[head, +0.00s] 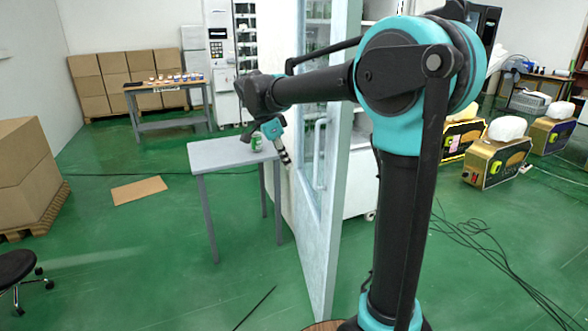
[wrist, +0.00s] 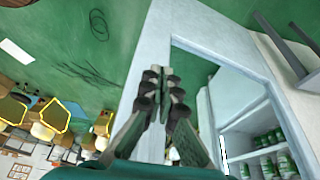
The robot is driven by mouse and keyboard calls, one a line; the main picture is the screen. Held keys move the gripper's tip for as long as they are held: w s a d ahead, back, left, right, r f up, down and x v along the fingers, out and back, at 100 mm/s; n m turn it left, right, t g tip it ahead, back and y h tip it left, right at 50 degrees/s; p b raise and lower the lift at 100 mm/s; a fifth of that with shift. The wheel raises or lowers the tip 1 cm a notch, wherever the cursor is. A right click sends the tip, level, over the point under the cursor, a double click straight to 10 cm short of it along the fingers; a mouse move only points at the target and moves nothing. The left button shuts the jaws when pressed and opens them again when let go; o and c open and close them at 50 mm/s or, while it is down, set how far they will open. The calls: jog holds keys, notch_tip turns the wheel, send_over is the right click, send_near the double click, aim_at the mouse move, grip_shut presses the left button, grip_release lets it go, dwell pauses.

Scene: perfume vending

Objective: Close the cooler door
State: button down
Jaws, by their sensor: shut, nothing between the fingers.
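The cooler door (head: 328,235) stands swung open toward me, a tall pale frame with a glass pane and an upright handle (head: 320,155). My gripper (head: 286,158) is shut and empty, pointing down just left of the door at about handle height. In the wrist view the shut fingers (wrist: 163,76) overlap the pale door frame (wrist: 205,32); whether they touch it I cannot tell. Shelves with green cans (wrist: 268,140) show at lower right in that view. My arm hides part of the cooler in the head view.
Cardboard boxes (head: 22,165) are at far left. Cables (head: 490,250) lie on the right floor. Green floor in front of the table is mostly clear.

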jog(key=w+d+f, duration=0.2)
jog(key=d+f, duration=0.5)
jog(key=f, duration=0.1)
dwell(0.5)
